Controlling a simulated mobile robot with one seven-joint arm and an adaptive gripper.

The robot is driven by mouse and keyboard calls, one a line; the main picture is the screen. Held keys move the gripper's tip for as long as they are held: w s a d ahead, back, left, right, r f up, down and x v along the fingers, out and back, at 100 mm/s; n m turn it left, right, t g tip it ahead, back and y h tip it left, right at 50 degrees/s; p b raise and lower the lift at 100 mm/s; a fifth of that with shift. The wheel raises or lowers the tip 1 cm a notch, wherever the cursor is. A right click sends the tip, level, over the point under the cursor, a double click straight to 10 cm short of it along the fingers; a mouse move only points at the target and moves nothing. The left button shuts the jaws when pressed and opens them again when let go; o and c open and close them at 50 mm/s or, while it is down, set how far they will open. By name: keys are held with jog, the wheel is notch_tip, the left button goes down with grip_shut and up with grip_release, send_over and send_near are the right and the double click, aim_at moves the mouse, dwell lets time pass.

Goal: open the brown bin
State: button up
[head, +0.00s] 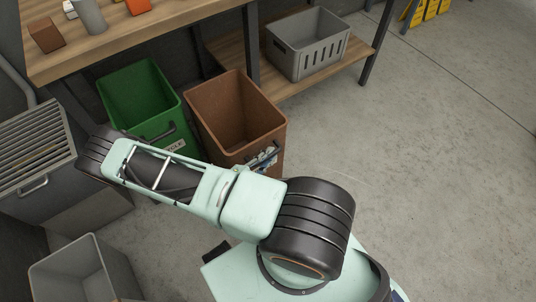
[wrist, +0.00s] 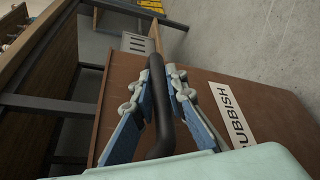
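The brown bin (head: 268,128) stands under the workbench, right of the green bin, its open top showing an empty-looking inside in the head view. Its front carries a black bar handle and a white label ending in "UBBISH" (wrist: 238,115). In the wrist view the brown front (wrist: 205,85) lies behind the handle (wrist: 158,75). My gripper (wrist: 160,82) has a blue-padded finger on each side of the handle, both close against it. In the head view my gripper (head: 266,158) is at the bin's front, partly hidden by my arm.
A green bin (head: 121,88) stands left of the brown one. A grey crate (head: 312,62) sits on the low shelf to the right. A louvred grey cabinet (head: 35,150) and a grey open container (head: 75,275) are at left. The concrete floor (head: 420,150) to the right is clear.

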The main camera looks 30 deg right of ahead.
jog(key=o, duration=0.4)
notch_tip(320, 180, up, 10)
dwell(0.6)
dwell(0.5)
